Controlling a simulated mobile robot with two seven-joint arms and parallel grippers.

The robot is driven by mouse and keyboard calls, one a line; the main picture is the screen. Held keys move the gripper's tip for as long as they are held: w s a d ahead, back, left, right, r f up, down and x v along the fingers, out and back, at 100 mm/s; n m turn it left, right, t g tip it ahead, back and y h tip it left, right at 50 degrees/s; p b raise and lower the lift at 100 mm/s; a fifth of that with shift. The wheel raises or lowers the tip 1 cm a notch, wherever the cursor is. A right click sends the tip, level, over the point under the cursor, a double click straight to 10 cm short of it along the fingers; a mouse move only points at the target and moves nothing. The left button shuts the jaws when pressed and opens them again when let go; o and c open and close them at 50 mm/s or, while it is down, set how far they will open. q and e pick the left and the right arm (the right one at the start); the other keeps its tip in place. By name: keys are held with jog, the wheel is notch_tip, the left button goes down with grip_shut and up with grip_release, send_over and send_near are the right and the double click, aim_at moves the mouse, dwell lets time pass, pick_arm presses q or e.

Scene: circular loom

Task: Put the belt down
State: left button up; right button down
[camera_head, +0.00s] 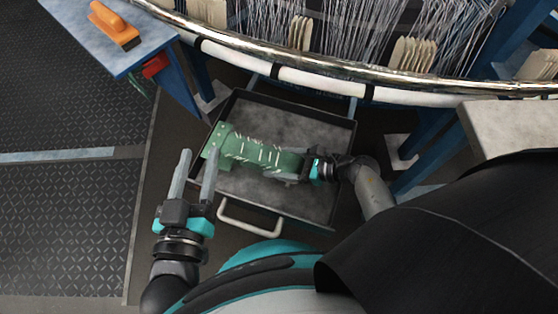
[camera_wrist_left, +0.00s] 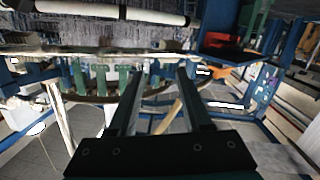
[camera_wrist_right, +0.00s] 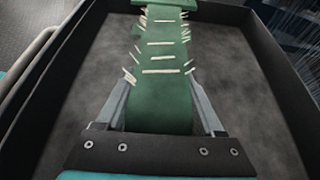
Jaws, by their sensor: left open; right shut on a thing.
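The belt (camera_head: 255,154) is a green strip with rows of white thread stubs and a wider end plate at its left. It is over the dark open drawer (camera_head: 322,218), and its left end reaches the drawer's left rim. My right gripper (camera_head: 290,167) is shut on the belt's right end. The right wrist view shows the belt (camera_wrist_right: 160,80) between the fingers (camera_wrist_right: 160,105), running away over the drawer floor. I cannot tell whether the belt touches the floor. My left gripper (camera_head: 197,165) is open and empty, left of the drawer; it also shows in the left wrist view (camera_wrist_left: 160,78).
The drawer has a pale handle (camera_head: 250,222) at its front. The loom's metal ring (camera_head: 300,67) curves above its far side. A blue table (camera_head: 95,42) with an orange-handled tool (camera_head: 115,24) stands at upper left. Open floor (camera_head: 60,220) lies left.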

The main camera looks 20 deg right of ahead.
jog(key=shift+f, duration=0.1)
grip_release()
